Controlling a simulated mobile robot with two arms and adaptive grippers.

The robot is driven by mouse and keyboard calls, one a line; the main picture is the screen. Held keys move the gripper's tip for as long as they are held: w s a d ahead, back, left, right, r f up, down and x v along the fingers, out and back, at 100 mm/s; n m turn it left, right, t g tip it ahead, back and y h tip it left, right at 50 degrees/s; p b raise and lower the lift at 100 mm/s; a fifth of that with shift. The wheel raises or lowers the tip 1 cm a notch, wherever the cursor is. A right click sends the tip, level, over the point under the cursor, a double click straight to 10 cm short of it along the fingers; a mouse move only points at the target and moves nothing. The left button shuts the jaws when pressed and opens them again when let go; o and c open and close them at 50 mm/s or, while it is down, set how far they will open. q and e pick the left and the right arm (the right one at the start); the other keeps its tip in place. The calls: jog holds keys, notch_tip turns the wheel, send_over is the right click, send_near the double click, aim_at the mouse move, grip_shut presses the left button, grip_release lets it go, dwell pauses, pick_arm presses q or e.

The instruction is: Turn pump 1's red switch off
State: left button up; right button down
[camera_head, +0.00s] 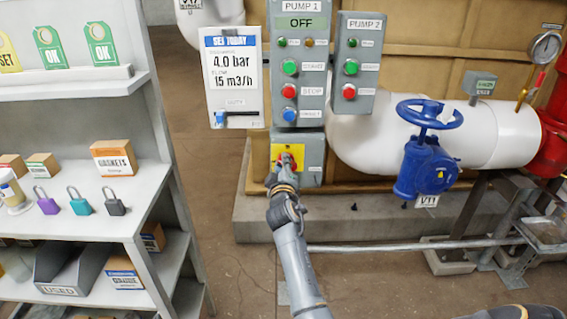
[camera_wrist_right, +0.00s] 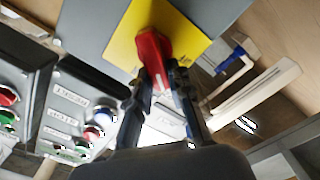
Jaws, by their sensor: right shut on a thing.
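The pump 1 panel (camera_head: 299,62) is grey and its display reads OFF. Below it is a grey switch box (camera_head: 313,150) with a yellow plate (camera_head: 298,151) and the red switch (camera_head: 284,157). My right gripper (camera_head: 283,172) is at this switch, partly covering it. In the right wrist view the red switch handle (camera_wrist_right: 151,45) stands against the yellow plate (camera_wrist_right: 188,37), and the fingers of my right gripper (camera_wrist_right: 161,80) are closed on its end. The exact angle of the handle is hard to read. My left gripper is not in view.
The pump 2 panel (camera_head: 355,62) is right of pump 1's panel. A whiteboard (camera_head: 233,85) hangs to the left. A blue valve (camera_head: 427,165) on a white pipe (camera_head: 500,140) is to the right. Shelves (camera_head: 150,185) with boxes and padlocks fill the left side.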

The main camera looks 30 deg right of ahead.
jog(key=shift+w+f+n+p, duration=0.1)
jog(key=shift+f+n+p, duration=0.15)
jog(key=shift+n, duration=1.5)
jog(key=shift+f+n+p, duration=0.15)
jog(key=shift+f+n, duration=0.1)
jog(key=shift+n, duration=1.5)
jog(key=c, duration=1.5)
grip_release()
jog(key=shift+o, duration=1.4)
jog(key=shift+d+f, duration=0.1)
